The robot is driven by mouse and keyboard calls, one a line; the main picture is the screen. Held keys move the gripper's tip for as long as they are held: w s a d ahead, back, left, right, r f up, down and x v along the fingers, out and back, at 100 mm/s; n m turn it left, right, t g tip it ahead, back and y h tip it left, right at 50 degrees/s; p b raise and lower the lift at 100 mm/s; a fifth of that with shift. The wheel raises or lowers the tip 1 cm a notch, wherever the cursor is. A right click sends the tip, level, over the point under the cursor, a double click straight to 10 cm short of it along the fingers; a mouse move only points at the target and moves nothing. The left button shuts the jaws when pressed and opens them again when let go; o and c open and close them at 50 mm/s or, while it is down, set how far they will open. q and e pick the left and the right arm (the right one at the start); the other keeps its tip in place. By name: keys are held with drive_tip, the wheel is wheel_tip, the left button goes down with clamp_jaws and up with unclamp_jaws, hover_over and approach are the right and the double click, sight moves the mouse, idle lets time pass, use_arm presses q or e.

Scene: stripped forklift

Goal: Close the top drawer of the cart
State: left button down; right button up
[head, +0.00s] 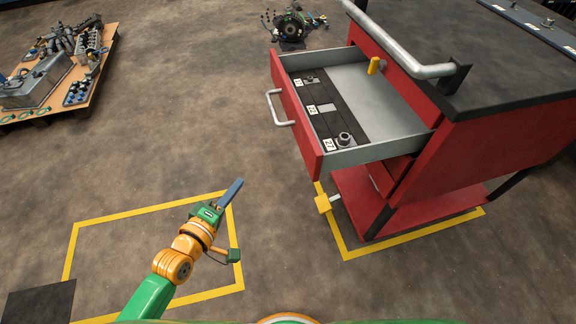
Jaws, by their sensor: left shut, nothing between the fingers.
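The red cart (500,135) stands at the right with a dark top. Its top drawer (296,116) is pulled out toward the left, with a red front and grey inside. A silver handle (279,108) is on the drawer front. Inside lie a dark strip with several small parts and a yellow-handled item (374,66). My left gripper (232,192) is shut and empty, above the floor to the lower left of the drawer, clear of it. My right gripper is not in view.
A grey push bar (398,55) juts from the cart's upper edge. A yellow caster part (323,203) sticks out below the drawer. A pallet of parts (85,70) lies upper left, and a dark machine part (290,24) at the top. Floor left of the drawer is free.

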use_arm(q)
drive_tip(key=d+r+n+t+h+b, duration=0.1)
drive_tip(key=d+r+n+t+h, duration=0.2)
drive_tip(key=r, duration=0.4)
drive_tip(key=m+g+b, duration=0.1)
approach(297, 130)
drive_tip(key=w+a, duration=0.2)
drive_tip(key=w, duration=0.1)
drive_tip(key=d, duration=0.1)
drive_tip(key=w+d, duration=0.1)
drive_tip(key=d, duration=0.2)
drive_tip(key=shift+w+r, duration=0.3)
drive_tip(key=shift+r, duration=0.05)
drive_tip(key=shift+w+d, duration=0.1)
drive_tip(key=shift+d, duration=0.3)
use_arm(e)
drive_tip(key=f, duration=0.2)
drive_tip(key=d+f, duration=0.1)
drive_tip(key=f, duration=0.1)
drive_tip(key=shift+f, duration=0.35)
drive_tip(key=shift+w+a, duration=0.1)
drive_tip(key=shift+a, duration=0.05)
